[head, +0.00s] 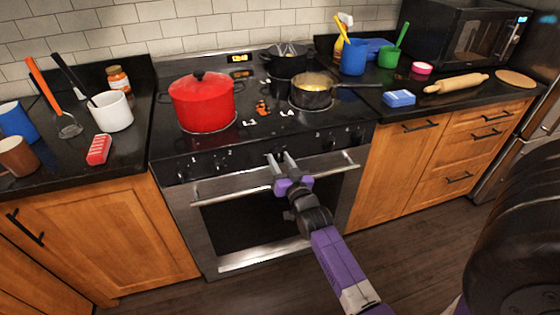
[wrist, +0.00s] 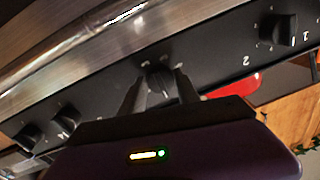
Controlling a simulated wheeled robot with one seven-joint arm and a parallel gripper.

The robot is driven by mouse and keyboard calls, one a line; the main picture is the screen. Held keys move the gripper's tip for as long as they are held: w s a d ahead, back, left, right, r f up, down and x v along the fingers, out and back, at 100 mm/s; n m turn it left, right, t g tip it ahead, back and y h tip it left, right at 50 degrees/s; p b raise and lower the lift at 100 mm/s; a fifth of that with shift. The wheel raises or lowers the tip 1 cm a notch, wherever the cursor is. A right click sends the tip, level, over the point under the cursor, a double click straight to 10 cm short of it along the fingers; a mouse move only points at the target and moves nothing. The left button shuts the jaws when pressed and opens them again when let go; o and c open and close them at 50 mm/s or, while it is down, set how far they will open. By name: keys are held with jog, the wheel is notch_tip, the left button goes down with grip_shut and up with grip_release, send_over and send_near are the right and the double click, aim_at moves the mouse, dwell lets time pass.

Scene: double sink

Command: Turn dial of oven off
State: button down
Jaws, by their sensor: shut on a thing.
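The oven (head: 270,205) has a black front panel with a row of dark dials above a steel handle. My gripper (head: 280,157) reaches the middle of this panel from the front. In the wrist view the two fingers (wrist: 157,90) stand on either side of one dark dial (wrist: 158,82), shut on it. White marks show around this dial. Its exact pointing is hard to read. In the head view my gripper hides most of it. Another dial (wrist: 278,28) and a pair of dials (wrist: 28,137) show along the panel on either side.
A red pot (head: 202,102), a pan (head: 312,95) and a black pot (head: 285,62) stand on the stove. The oven handle (head: 335,163) runs just below the dials, close to my gripper. Counters with utensils and cups flank the stove. The floor in front is clear.

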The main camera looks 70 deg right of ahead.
jog(key=shift+f, duration=0.15)
jog(key=c, duration=0.9)
grip_release()
jog(key=shift+s+a, duration=0.35)
jog(key=shift+s, duration=0.15)
jog(key=v, duration=0.6)
jog(key=shift+s+a, duration=0.1)
jog(key=shift+a, duration=0.25)
